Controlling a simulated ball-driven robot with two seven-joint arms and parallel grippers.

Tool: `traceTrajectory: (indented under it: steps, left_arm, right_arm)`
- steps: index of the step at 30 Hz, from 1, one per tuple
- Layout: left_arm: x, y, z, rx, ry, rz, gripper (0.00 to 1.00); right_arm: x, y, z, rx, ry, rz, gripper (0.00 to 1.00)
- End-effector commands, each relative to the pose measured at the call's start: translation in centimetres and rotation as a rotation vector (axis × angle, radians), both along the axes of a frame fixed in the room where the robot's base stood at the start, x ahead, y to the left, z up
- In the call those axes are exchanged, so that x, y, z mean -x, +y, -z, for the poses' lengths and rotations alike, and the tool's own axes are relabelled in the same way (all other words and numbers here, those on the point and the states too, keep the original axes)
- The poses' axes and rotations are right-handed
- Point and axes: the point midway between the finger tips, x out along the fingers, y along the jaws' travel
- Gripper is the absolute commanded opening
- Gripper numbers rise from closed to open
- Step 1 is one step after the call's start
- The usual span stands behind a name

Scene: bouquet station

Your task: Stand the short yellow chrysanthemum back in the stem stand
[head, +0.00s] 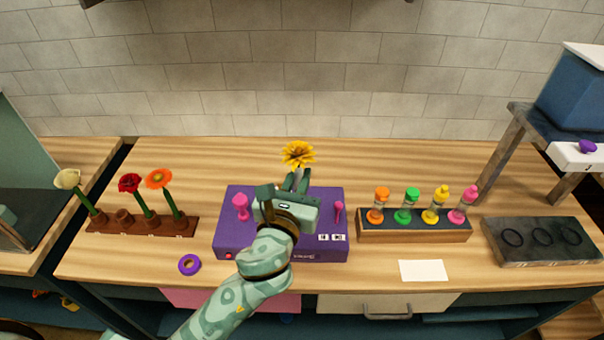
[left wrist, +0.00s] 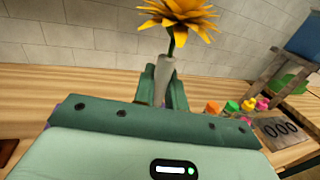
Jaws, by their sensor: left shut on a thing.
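The yellow chrysanthemum (head: 298,153) is upright above the purple box, its bloom also large in the left wrist view (left wrist: 180,14). My left gripper (head: 297,183) is shut on it, low on its stem; the fingers (left wrist: 163,82) hide the lower end. A pale grey piece shows around the stem between the fingers. The brown stem stand (head: 142,228) is at the left of the counter, well left of my gripper. It holds a cream flower (head: 67,179), a red flower (head: 129,182) and an orange flower (head: 158,178). The cup (head: 123,215) between cream and red is empty.
A purple box (head: 232,238) with pink knobs lies under my left arm. A purple ring (head: 189,264) lies in front of the stand. Right are a rack (head: 415,233) of coloured bottles, a white card (head: 423,271) and a dark ringed block (head: 545,240). The counter behind is clear.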

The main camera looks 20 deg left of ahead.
Motion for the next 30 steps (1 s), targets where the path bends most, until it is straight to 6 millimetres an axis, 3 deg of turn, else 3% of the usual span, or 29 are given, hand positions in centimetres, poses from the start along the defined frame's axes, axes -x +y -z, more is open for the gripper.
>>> traceTrajectory:
  steps: [1,6,12,30]
  left_arm:
    - [1.6,-0.2,-0.7,0.001,0.002,0.001,0.0]
    - [5.7,-0.7,-2.3,0.0,0.003,0.001,0.0]
    - [8.1,-1.0,-3.6,0.0,0.002,-0.001,0.0]
    - [8.6,-1.1,-8.2,-0.001,0.001,-0.001,0.0]
  right_arm:
    - [0.0,0.0,-0.5,0.0,-0.001,0.0,0.55]
    - [-0.1,0.1,-0.7,-0.001,-0.002,0.0,0.55]
    - [-0.1,0.1,-1.1,-0.001,-0.003,0.0,0.55]
    - [-0.5,0.0,-6.7,-0.001,-0.011,0.001,0.55]
